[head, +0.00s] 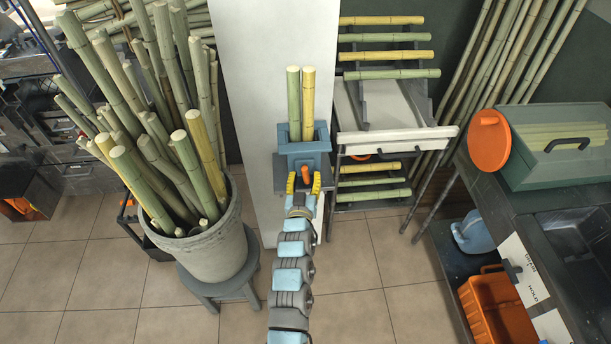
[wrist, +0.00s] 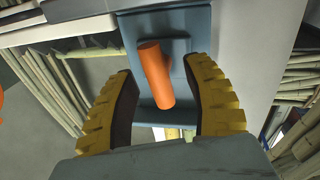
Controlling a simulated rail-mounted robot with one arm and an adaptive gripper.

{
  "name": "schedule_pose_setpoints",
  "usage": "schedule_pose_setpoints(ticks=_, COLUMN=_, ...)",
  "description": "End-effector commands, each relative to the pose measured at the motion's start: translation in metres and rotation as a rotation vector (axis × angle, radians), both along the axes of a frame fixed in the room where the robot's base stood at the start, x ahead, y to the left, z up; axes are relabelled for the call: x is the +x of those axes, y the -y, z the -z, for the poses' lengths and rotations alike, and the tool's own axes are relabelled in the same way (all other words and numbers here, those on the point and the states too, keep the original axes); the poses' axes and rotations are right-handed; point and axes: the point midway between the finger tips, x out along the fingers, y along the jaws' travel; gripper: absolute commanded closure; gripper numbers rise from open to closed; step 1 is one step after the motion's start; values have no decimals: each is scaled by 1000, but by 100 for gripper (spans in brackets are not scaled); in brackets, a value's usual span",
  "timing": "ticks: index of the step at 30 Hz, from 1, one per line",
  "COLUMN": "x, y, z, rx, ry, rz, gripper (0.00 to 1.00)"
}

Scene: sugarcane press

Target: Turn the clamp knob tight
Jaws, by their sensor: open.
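The clamp knob (head: 306,174) is a small orange bar on the front of the blue clamp (head: 305,150). Two cane pieces, one green (head: 294,100) and one yellow (head: 308,100), stand upright in the clamp. My gripper (head: 304,182) is open, with a yellow finger on each side of the knob. In the wrist view the orange knob (wrist: 156,75) stands slightly tilted between the yellow ridged fingers (wrist: 165,95). Gaps show on both sides of it, so neither finger appears to touch it. The blue plate (wrist: 180,60) lies behind the knob.
A grey bucket of canes (head: 210,255) stands on a stool at left. A rack with canes (head: 385,120) is close to the clamp's right. A dark bench (head: 530,200) with a green case (head: 560,150) is at right. Tiled floor lies open between them.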

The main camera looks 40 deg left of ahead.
Motion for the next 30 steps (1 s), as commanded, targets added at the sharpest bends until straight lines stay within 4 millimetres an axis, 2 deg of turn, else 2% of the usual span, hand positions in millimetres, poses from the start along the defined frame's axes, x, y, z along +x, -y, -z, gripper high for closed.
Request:
schedule_pose_setpoints(ticks=6, x=7, y=-5, z=-1, rx=1, ry=2, rz=0, gripper=50)
schedule_pose_setpoints(ticks=15, x=8, y=-6, z=-1, rx=1, ry=2, rz=0, gripper=50)
schedule_pose_setpoints(ticks=16, x=8, y=-6, z=-1, rx=1, ry=2, rz=0, gripper=55)
schedule_pose_setpoints(ticks=18, x=7, y=-6, z=-1, rx=1, ry=2, rz=0, gripper=76)
schedule_pose_setpoints(ticks=21, x=7, y=-6, z=-1, rx=1, ry=2, rz=0, gripper=100)
schedule_pose_setpoints(ticks=30, x=8, y=-5, z=-3, rx=11, ry=-9, rz=0, gripper=100)
